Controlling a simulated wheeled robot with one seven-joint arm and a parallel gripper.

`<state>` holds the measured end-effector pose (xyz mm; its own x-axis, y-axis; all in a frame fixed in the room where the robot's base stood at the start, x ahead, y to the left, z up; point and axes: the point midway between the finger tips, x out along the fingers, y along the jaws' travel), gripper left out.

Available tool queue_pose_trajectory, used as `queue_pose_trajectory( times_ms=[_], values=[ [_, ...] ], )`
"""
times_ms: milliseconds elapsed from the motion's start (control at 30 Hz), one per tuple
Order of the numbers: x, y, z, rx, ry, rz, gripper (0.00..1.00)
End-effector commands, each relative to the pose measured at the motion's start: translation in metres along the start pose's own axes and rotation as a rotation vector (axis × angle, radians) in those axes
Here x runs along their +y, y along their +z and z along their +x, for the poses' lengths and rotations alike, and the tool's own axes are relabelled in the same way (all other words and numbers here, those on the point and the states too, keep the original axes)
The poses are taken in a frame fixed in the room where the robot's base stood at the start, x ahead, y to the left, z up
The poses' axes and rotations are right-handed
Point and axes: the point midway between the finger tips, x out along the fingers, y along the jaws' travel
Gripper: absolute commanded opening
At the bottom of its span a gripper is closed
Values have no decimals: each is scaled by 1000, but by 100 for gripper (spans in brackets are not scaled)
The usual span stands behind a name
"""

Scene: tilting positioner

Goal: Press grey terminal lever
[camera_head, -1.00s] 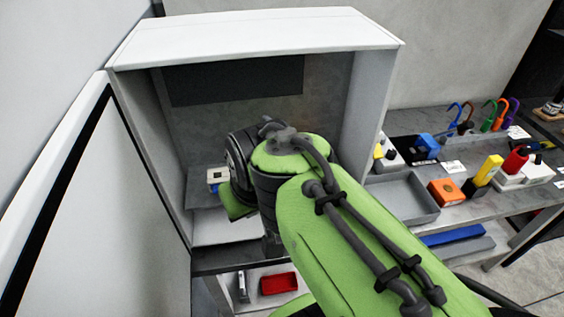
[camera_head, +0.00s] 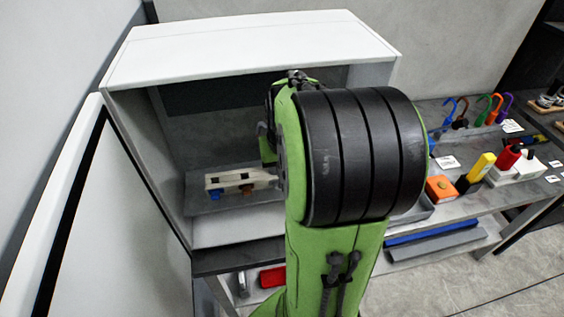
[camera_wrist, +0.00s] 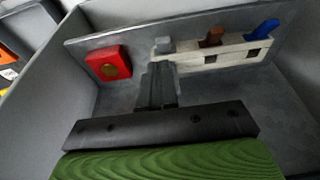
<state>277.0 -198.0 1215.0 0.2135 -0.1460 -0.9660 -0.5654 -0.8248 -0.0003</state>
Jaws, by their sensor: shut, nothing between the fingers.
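The grey lever (camera_wrist: 164,45) sits at the left end of the pale terminal block (camera_wrist: 190,54) in the wrist view. A brown lever (camera_wrist: 211,37) and a blue lever (camera_wrist: 263,29) stand to its right on the same block. My gripper (camera_wrist: 159,68) is shut and empty, its fingertips just below the grey lever in the picture; I cannot tell whether they touch it. In the head view the terminal block (camera_head: 228,180) shows inside the cabinet, but my arm hides my gripper and the grey lever.
A red block with a round yellowish button (camera_wrist: 109,63) is left of the terminal block on the same grey panel. The white-topped cabinet (camera_head: 250,45) has side walls and a roof around the work. A bench with coloured objects stands to the right.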

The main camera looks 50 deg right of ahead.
Motion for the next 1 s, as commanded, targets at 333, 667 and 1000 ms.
queue_pose_trajectory(
  times_ms=[333, 667, 1000],
  values=[
    [0, 0, 50, -1, 0, 0, 0],
    [0, 0, 51, 1, 0, -1, 0],
    [0, 0, 55, 54, -1, -1, 0]
  ],
)
